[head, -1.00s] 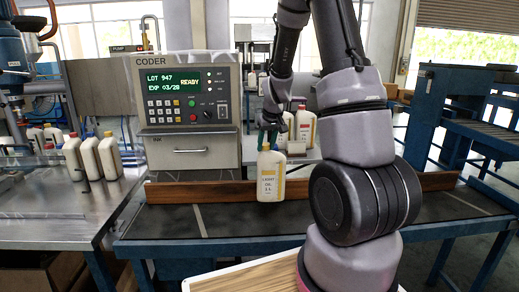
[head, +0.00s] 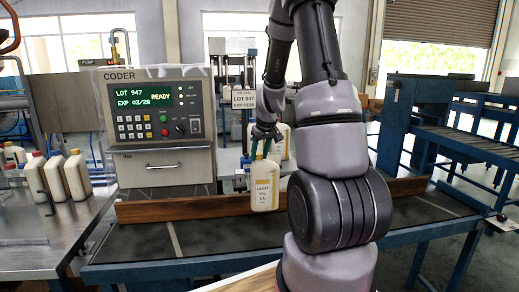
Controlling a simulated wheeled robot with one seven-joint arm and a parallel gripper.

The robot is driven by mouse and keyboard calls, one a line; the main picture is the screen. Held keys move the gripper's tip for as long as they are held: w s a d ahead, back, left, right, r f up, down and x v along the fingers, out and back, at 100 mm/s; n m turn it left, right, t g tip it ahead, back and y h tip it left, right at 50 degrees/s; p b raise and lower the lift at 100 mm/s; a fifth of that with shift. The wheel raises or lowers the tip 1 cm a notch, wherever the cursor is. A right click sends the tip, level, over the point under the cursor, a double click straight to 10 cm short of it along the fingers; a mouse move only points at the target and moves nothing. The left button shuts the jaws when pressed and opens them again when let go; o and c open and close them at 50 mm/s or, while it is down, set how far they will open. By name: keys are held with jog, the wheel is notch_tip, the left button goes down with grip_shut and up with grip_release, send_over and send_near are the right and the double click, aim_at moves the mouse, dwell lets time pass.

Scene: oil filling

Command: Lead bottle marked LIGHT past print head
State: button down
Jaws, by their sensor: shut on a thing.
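The bottle marked LIGHT (head: 265,190) is cream with a yellow-edged label and hangs upright in my gripper (head: 265,140), which is shut on its top. It is over the dark conveyor belt (head: 205,236), in front of the wooden guide rail; whether its base touches the belt I cannot tell. A sign reading LOT 947 (head: 243,99) stands behind the gripper. I cannot make out the print head for certain.
The wooden guide rail (head: 170,209) runs along the belt's far side. More bottles (head: 76,176) stand on the metal table at left, and others (head: 281,142) behind my gripper. A blue roller frame (head: 455,145) stands at right. The belt right of my arm is clear.

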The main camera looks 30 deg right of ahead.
jog(key=x, duration=0.4)
jog(key=shift+s+d+f, duration=0.15)
jog(key=shift+d+f, duration=0.05)
jog(key=shift+f, duration=0.05)
jog(key=shift+w+d+f, duration=0.2)
jog(key=shift+w+f, duration=0.2)
jog(key=shift+w, duration=0.3)
jog(key=shift+w+d+f, duration=0.15)
jog(key=shift+w+f, duration=0.3)
jog(key=shift+w, duration=0.2)
